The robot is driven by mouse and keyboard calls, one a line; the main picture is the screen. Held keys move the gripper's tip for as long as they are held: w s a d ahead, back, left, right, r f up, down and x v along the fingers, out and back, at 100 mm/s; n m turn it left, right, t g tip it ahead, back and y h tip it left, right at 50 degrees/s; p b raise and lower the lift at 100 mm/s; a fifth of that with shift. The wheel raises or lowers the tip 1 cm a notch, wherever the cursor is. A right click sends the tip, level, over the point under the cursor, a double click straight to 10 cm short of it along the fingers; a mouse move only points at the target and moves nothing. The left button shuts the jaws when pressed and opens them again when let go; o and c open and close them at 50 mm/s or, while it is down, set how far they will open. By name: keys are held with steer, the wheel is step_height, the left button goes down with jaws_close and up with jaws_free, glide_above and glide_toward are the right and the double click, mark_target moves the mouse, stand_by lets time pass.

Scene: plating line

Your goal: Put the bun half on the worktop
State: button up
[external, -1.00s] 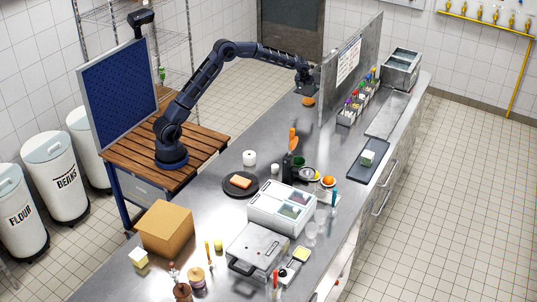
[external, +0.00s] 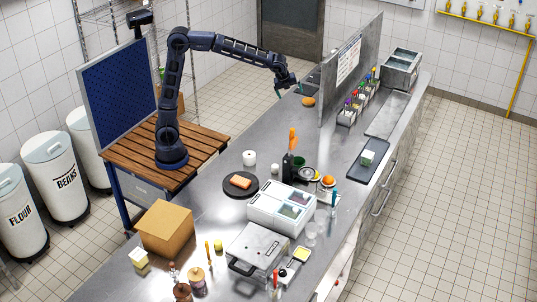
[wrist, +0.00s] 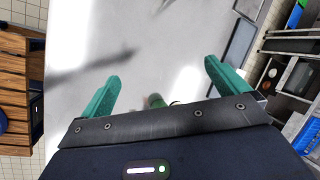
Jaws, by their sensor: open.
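The bun half (external: 309,101), a small orange-brown round, lies on the steel worktop (external: 228,152) at the far end, beside the upright metal panel. My gripper (external: 289,91) is just left of the bun half and above the worktop, apart from it. In the wrist view my gripper (wrist: 160,80) has its two teal fingers wide apart, with nothing held between the tips. The bare worktop (wrist: 150,35) shows beyond them. A small green and brown thing (wrist: 155,100) shows behind the gripper's edge, mostly hidden; I cannot tell what it is.
The upright metal panel (external: 347,75) stands close to the right of the bun half.

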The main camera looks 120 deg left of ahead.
steer(key=s+d+r+n+t, duration=0.15)
steer(key=s+d, duration=0.25)
steer(key=d, duration=0.4)
steer(key=s+d+r+n+h, duration=0.15)
steer(key=s+d, duration=0.25)
steer(key=d, duration=0.4)
steer(key=s+d+r+n, duration=0.1)
steer(key=s+d+n, duration=0.15)
steer(key=d, duration=0.65)
steer(key=s+d+f+n+h, duration=0.1)
steer(key=s+d+f+n, duration=0.2)
steer(key=s+d, duration=0.4)
steer(key=s+d+f+n+t+h, duration=0.1)
steer(key=s+d+f+n, duration=0.2)
steer(key=s+d, duration=0.5)
steer(key=s, duration=0.5)
steer(key=shift+f+h, duration=0.25)
steer(key=shift+h, duration=0.1)
